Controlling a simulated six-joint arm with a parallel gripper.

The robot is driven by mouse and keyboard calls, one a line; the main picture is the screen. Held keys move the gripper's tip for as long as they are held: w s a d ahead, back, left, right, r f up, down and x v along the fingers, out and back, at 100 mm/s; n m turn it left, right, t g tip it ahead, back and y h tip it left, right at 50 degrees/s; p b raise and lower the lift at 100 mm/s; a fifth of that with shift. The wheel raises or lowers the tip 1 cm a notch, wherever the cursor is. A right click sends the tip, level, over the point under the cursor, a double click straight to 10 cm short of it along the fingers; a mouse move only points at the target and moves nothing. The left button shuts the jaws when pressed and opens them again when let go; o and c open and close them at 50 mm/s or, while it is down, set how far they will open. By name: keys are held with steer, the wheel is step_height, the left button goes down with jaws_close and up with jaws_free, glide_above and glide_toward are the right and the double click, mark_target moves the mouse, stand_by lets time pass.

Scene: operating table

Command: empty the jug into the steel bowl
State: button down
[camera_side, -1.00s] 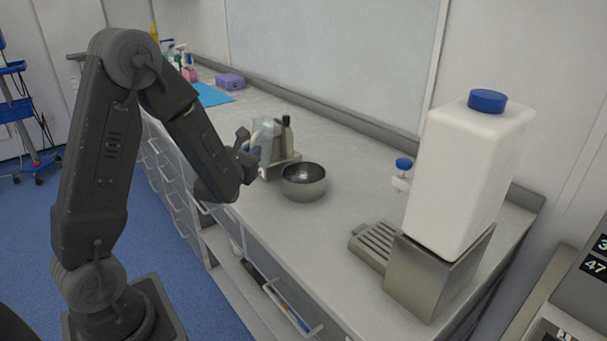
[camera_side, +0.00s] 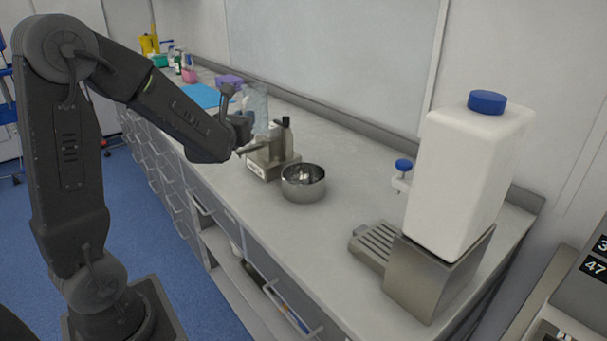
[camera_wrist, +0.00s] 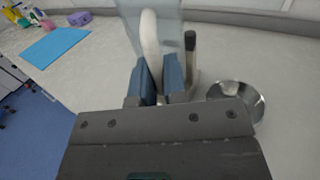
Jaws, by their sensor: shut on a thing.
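My gripper (camera_side: 243,128) is shut on the handle of a translucent pale-blue jug (camera_side: 258,106). The jug is held up above the counter and looks about upright. In the wrist view my gripper (camera_wrist: 160,82) has its blue-grey fingers on either side of the pale curved handle, with the jug (camera_wrist: 174,28) behind it. The steel bowl (camera_side: 303,188) stands on the counter, to the right of the jug and lower. Its inside shows pale patches; I cannot tell if these are contents or reflections. The bowl also shows in the wrist view (camera_wrist: 250,98), at the right.
A grey metal device (camera_side: 268,160) with a black upright knob stands beside the bowl, below the jug. A large white container (camera_side: 465,185) with a blue cap stands on a steel stand at the right.

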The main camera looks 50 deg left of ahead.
mark_target(263, 122)
steer(key=shift+d+f+m, duration=0.1)
steer(key=shift+f+m, duration=0.05)
steer(key=shift+m, duration=0.15)
steer(key=shift+w+d+f+m, duration=0.2)
steer(key=shift+w+d+m, duration=0.1)
steer(key=shift+m, duration=0.6)
steer(key=shift+w+d+f+m, duration=0.15)
steer(key=shift+d+m, duration=0.15)
steer(key=shift+m, duration=0.6)
steer(key=shift+w+d+f+m, duration=0.15)
steer(key=shift+d+f+m, duration=0.15)
steer(key=shift+f+m, duration=0.45)
steer(key=shift+w+d+f+m, duration=0.1)
steer(key=shift+w+d+m, duration=0.05)
steer(key=shift+m, duration=1.1)
steer(key=shift+w+d+f+m, duration=0.1)
steer(key=shift+d+m, duration=0.05)
steer(key=shift+m, duration=1.05)
steer(key=shift+r+m, duration=0.5)
steer(key=shift+m, duration=0.5)
steer(key=shift+f+m+g, duration=0.2)
steer(key=shift+m+g, duration=0.1)
steer(key=shift+m, duration=0.5)
